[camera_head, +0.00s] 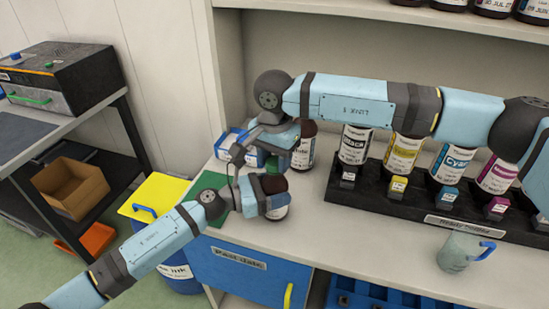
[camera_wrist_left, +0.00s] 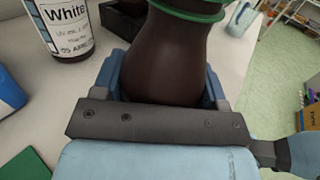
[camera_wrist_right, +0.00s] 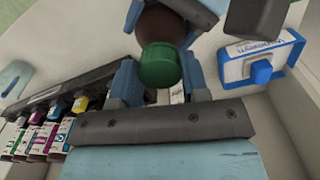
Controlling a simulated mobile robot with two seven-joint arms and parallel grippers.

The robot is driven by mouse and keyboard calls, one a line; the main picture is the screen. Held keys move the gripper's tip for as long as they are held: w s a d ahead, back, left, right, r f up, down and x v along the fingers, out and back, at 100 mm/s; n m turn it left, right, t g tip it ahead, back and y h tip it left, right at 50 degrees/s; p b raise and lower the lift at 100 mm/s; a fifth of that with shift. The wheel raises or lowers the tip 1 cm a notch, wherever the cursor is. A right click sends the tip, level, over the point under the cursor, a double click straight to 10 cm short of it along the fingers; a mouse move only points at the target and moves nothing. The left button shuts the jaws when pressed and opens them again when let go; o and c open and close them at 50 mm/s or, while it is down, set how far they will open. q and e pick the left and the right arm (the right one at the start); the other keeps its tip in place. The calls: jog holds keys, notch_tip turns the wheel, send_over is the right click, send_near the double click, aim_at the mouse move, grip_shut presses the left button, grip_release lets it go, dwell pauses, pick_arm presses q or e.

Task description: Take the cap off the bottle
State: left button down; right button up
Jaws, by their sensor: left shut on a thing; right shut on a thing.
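The dark brown bottle (camera_head: 275,185) is in my left gripper (camera_head: 262,205), above the counter near its front left. In the left wrist view the bottle's dark body (camera_wrist_left: 175,55) fills the space between the fingers, with a green ring at its neck. My right gripper (camera_head: 272,145) comes from above. In the right wrist view the green cap (camera_wrist_right: 160,66) lies between its fingers, shut on it, with the brown bottle (camera_wrist_right: 160,25) right behind. I cannot tell whether the cap is still threaded on the bottle.
A bottle labelled White (camera_wrist_left: 62,25) stands close by on the counter. A black rack (camera_head: 400,205) with several ink bottles is to the right. A blue and white box (camera_wrist_right: 262,60) stands behind. A green mat (camera_head: 208,185) lies at left, and a mug (camera_head: 460,252) at right.

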aim_at(275, 161)
jog(key=n, duration=0.7)
jog(key=shift+r, duration=0.2)
jog(key=shift+r, duration=0.9)
jog(key=shift+r, duration=0.15)
jog(key=shift+r, duration=1.9)
pick_arm(q)
jog(key=shift+c, duration=0.4)
grip_release()
